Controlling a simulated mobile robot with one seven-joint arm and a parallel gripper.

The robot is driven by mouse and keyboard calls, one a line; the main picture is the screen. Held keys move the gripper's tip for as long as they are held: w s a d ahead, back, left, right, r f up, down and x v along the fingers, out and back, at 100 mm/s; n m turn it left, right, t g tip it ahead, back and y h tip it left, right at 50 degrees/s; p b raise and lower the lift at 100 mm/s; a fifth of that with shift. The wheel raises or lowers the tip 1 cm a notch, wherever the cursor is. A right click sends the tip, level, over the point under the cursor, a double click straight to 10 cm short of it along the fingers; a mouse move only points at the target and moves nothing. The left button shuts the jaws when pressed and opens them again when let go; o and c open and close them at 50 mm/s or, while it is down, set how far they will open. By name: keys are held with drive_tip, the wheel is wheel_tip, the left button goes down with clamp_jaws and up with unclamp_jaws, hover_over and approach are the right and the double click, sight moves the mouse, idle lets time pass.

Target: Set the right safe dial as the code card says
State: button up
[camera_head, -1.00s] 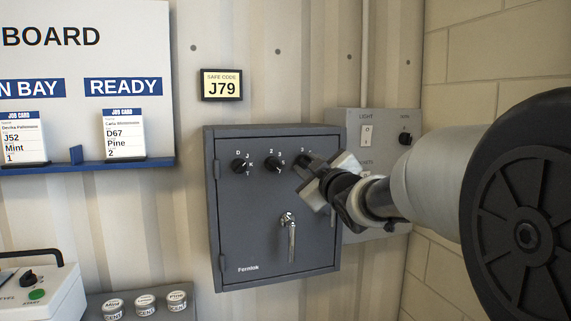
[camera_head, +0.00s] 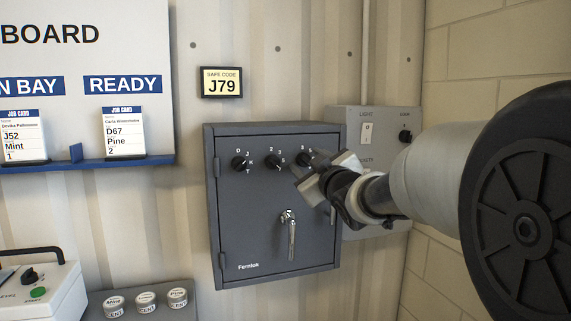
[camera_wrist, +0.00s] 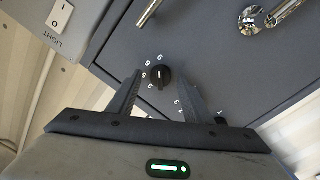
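The code card (camera_head: 222,83) on the wall reads "SAFE CODE J79". The grey safe (camera_head: 275,265) below it has three black dials in a row. The right dial (camera_head: 303,160) shows just left of my gripper (camera_head: 314,174). In the wrist view the right dial (camera_wrist: 160,78) lies between the tips of my open gripper (camera_wrist: 163,84), with gaps on both sides. Its white mark appears to run toward the top numeral, seemingly a 9; the numerals are small. The left dial (camera_head: 239,164), lettered, and middle dial (camera_head: 273,161), numbered, have pointers too small to read surely.
The safe's lever handle (camera_head: 290,235) hangs below the dials. A switch panel (camera_head: 385,200) is mounted to the right of the safe, partly behind my arm. The job board (camera_head: 85,100) hangs at left. Several small tins (camera_head: 146,304) stand below.

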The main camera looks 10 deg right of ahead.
drive_tip(key=s+d+p, duration=0.1)
drive_tip(key=s+d, duration=0.1)
drive_tip(key=s, duration=1.5)
drive_tip(key=shift+s+d+f, duration=0.15)
drive_tip(key=shift+d+f, duration=0.1)
drive_tip(key=shift+f, duration=0.2)
drive_tip(key=shift+d, duration=0.1)
